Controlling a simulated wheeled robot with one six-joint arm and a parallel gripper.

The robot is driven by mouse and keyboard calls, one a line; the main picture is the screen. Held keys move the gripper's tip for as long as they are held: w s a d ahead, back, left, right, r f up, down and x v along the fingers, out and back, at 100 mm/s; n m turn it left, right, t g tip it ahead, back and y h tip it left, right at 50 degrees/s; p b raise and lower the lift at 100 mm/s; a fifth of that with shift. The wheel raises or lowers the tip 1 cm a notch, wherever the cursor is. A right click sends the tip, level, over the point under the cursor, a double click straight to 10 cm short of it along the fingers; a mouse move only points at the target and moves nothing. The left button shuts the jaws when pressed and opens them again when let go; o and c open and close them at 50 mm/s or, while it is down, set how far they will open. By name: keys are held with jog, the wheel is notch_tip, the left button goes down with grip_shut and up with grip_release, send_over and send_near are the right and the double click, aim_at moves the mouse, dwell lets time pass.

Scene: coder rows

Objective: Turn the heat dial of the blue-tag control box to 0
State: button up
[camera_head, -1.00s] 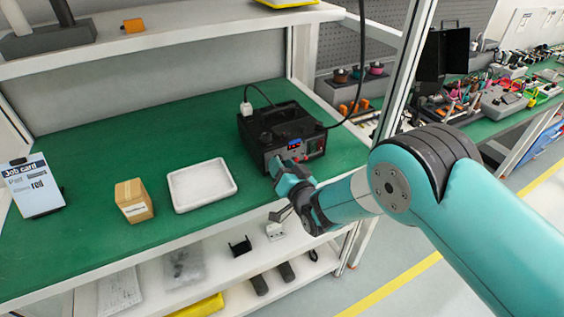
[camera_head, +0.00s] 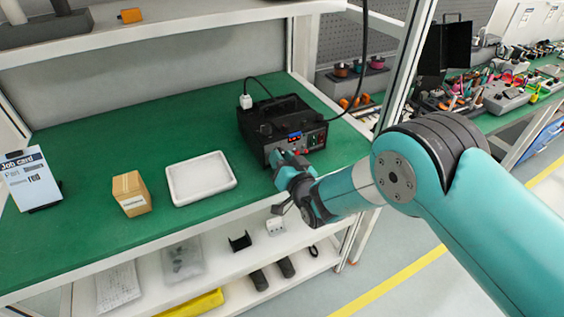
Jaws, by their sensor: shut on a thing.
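The black control box (camera_head: 280,121) stands on the green bench at the right of the bench top. A small blue tag (camera_head: 294,136) and a small red display show on its front face. My gripper (camera_head: 277,157) is at the lower left of that front face, shut on a part there, which appears to be the heat dial. The gripper hides the dial, so its setting cannot be read.
A white tray (camera_head: 201,196), a cardboard box (camera_head: 131,206) and a job card (camera_head: 30,178) stand on the bench to the left. A black cable hangs down behind the control box to the right. A lower shelf (camera_head: 203,281) holds several small items. The bench between tray and box is clear.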

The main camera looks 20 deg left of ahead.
jog(key=n+b, duration=0.6)
jog(key=b, duration=0.1)
jog(key=shift+f, duration=0.25)
jog(key=shift+r+n+b, duration=0.2)
jog(key=shift+n+b, duration=1.3)
jog(key=shift+b, duration=0.05)
jog(key=o, duration=0.6)
jog(key=shift+o, duration=0.2)
